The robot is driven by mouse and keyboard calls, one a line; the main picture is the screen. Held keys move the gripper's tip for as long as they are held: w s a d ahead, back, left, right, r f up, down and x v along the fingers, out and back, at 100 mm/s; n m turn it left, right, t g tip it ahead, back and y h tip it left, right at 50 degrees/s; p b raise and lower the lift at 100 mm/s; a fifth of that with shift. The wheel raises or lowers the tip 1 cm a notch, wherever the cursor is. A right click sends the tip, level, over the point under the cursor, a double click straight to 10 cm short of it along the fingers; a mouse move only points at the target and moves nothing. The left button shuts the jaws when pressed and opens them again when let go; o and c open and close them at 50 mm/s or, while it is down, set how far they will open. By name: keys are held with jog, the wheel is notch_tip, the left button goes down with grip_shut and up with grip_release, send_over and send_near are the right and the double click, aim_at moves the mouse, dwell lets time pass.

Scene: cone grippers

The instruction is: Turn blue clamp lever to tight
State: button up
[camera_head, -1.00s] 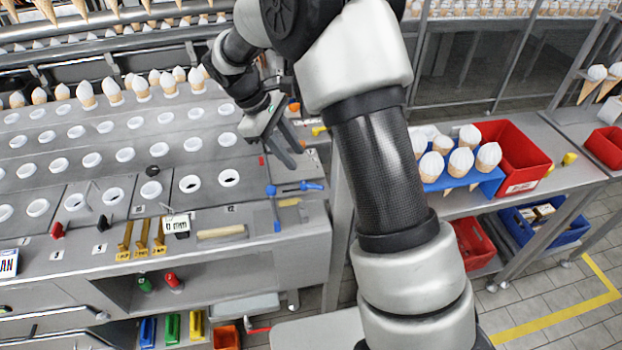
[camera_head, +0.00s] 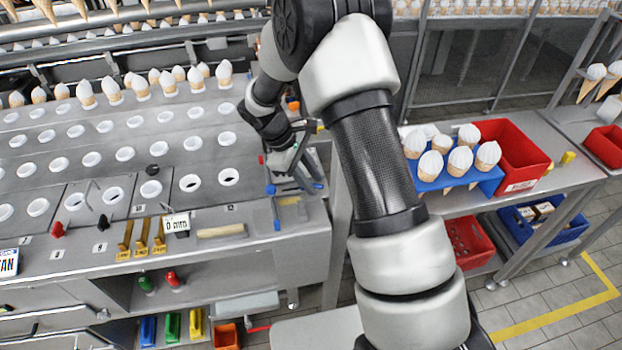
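The blue clamp lever (camera_head: 272,189) is at the right end of the grey bench, with a blue arm hanging down over the front edge and another blue end to the right. My gripper (camera_head: 305,182) is right over it, fingers pointing down to the right, and hides its middle part. I cannot tell whether the fingers touch the lever. The gap between the fingers is too small in this view to judge well. A red lever (camera_head: 58,230) and a black lever (camera_head: 102,222) stand on the bench's front left.
A wooden-handled tool (camera_head: 222,231), a white gauge block (camera_head: 177,223) and several brass pieces (camera_head: 142,238) lie along the front edge. Rows of white-ringed holes fill the bench. A blue cone rack (camera_head: 485,183) and a red bin (camera_head: 520,160) stand to the right.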

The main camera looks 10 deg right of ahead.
grip_shut()
jog(key=shift+n, duration=0.3)
jog(key=shift+w+d+n+t+b, duration=0.2)
jog(key=shift+n+t+b, duration=0.35)
jog(key=shift+n, duration=0.55)
jog(key=shift+w+d+n+t, duration=0.15)
jog(key=shift+n+t, duration=0.15)
jog(key=shift+n, duration=0.35)
jog(key=shift+w+a+n+t, duration=0.1)
jog(key=shift+n+t, duration=0.15)
jog(key=shift+n, duration=0.35)
jog(key=shift+w+d+n+t, duration=0.15)
jog(key=shift+n+t, duration=0.15)
jog(key=shift+n, duration=0.35)
jog(key=shift+y, duration=0.3)
jog(key=shift+o, duration=0.8)
grip_release()
jog(key=shift+b, duration=0.3)
